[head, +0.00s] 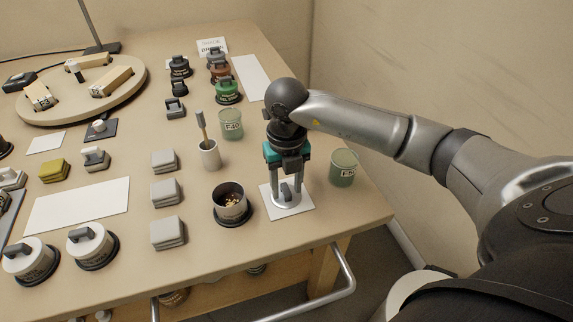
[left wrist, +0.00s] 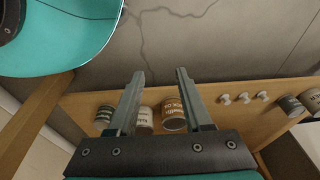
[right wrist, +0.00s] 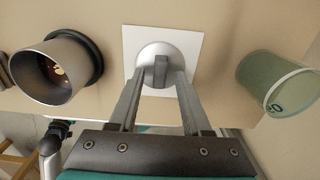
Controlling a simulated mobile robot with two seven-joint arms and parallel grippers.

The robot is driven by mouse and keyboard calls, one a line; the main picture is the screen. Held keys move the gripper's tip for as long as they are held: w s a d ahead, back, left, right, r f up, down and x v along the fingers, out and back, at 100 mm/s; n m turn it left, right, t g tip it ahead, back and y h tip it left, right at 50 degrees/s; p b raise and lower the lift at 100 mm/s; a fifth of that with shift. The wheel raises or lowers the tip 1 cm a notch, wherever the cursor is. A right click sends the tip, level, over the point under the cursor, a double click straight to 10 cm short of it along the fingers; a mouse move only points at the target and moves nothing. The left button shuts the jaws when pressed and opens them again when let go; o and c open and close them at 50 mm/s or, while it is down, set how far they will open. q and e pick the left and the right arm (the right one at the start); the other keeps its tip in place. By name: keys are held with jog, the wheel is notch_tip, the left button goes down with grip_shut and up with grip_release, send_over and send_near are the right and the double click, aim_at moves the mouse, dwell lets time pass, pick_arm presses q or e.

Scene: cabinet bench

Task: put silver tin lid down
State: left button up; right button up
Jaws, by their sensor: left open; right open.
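The silver tin lid (head: 287,198) lies flat on a white square sheet (head: 303,207) near the front right of the bench. In the right wrist view the round lid (right wrist: 160,50) has a dark upright grip bar and rests on the white sheet (right wrist: 193,40). My right gripper (head: 285,188) points down over the lid. Its open fingers (right wrist: 160,75) stand on either side of the grip bar, with a gap visible. An open silver tin (head: 230,201) with small gold bits inside stands left of the lid on a dark base. My left gripper (left wrist: 158,75) is open and empty.
A green glass jar (head: 343,167) stands right of my right gripper, and another (head: 231,124) stands behind. A white cup with a brush (head: 209,153) and grey blocks (head: 168,232) are to the left. A rail (head: 335,280) runs along the front edge.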

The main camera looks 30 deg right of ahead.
aim_at(286, 189)
pick_arm(q)
jog(key=s+a+f+p, duration=0.4)
jog(key=s+a, duration=0.1)
jog(key=s, duration=0.1)
jog(key=shift+s+f, duration=0.2)
jog(key=shift+f, duration=0.1)
pick_arm(e)
notch_tip(286, 189, up, 12)
dwell(0.3)
